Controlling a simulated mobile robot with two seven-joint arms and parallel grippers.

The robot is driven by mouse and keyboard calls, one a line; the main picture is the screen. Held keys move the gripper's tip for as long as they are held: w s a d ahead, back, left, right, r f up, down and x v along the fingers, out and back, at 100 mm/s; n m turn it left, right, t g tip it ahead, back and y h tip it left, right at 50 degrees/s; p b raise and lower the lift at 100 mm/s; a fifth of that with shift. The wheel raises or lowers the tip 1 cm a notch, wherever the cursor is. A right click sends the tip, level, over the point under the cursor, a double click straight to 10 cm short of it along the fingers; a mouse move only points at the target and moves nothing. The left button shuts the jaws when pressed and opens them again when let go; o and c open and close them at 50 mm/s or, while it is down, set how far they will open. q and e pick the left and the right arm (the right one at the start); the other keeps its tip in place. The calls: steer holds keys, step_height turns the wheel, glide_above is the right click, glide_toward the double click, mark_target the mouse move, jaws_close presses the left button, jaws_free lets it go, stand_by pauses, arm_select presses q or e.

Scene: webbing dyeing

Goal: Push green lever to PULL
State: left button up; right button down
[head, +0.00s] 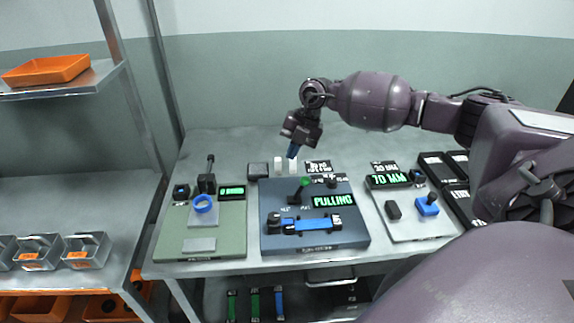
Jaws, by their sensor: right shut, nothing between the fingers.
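The lever with the green knob (304,183) stands on the blue-grey machine (350,240) in the middle of the table. The lever leans to the right from its black base. A display (333,200) beside it reads PULLING in green. A blue strap (310,224) lies across the front of this machine between black clamps. My right gripper (292,152) is shut and empty, pointing down above and behind the lever, apart from it. My left gripper is not in view.
A pale station (405,230) with a blue-topped switch (427,206) stands to the right. White blocks (285,166) stand behind the middle machine.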

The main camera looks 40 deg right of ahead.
steer(key=v, duration=0.6)
steer(key=shift+a, duration=0.1)
steer(key=shift+a+f, duration=0.1)
